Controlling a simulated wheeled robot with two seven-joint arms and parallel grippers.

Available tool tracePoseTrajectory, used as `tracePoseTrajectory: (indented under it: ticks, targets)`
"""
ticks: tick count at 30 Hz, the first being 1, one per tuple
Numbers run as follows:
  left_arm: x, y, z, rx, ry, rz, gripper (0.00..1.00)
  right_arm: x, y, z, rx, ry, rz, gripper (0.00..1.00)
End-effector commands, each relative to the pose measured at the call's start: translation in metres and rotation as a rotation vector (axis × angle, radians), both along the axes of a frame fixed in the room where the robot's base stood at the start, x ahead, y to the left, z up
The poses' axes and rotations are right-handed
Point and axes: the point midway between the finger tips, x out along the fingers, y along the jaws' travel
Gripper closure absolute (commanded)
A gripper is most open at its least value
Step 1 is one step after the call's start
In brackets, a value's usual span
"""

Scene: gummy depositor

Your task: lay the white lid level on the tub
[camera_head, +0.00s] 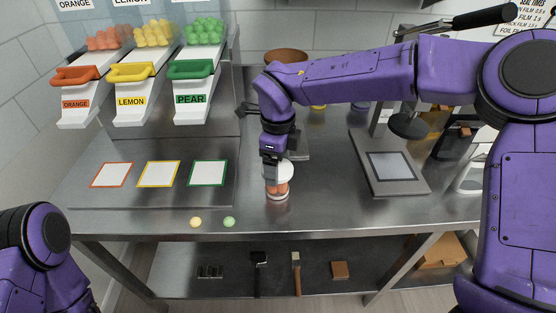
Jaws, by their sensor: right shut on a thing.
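The clear tub (278,195) stands on the steel counter, a little right of the middle, with orange-red gummies showing inside. The white lid (286,170) is at the top of the tub, partly hidden behind my right gripper (271,172). My right gripper points down and is shut on the lid. I cannot tell whether the lid touches the rim all round or lies level. My left arm shows at the lower left, but its gripper is out of view.
Orange, lemon and pear dispensers (134,72) hang at the upper left above coloured square pads (158,174). A yellow gummy (195,222) and a green gummy (229,222) lie near the front edge. A scale-like plate (391,166) is at right.

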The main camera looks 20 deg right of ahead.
Motion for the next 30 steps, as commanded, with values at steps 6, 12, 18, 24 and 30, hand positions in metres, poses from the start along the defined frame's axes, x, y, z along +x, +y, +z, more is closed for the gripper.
tracePoseTrajectory:
  ticks: [6, 12, 18, 24, 30]
  targets:
    - [0.0, 0.0, 0.0, 0.0, 0.0, 0.0, 0.03, 0.0, 0.0, -0.001, 0.0, 0.0, 0.0, 0.0]
    - [0.0, 0.0, -0.001, 0.0, 0.0, 0.0, 0.03, 0.0, 0.0, -0.001, 0.0, 0.0, 0.0, 0.0]
    - [0.0, 0.0, -0.004, 0.0, 0.0, 0.0, 0.03, 0.001, 0.0, 0.026, 0.001, -0.005, -0.002, 0.0]
    - [0.0, 0.0, -0.006, 0.0, 0.0, 0.0, 0.03, 0.0, 0.001, 0.074, 0.001, -0.003, -0.002, 0.0]
    - [0.0, 0.0, -0.006, 0.0, 0.0, 0.0, 0.03, 0.0, 0.0, 0.101, 0.0, -0.001, -0.001, 0.0]
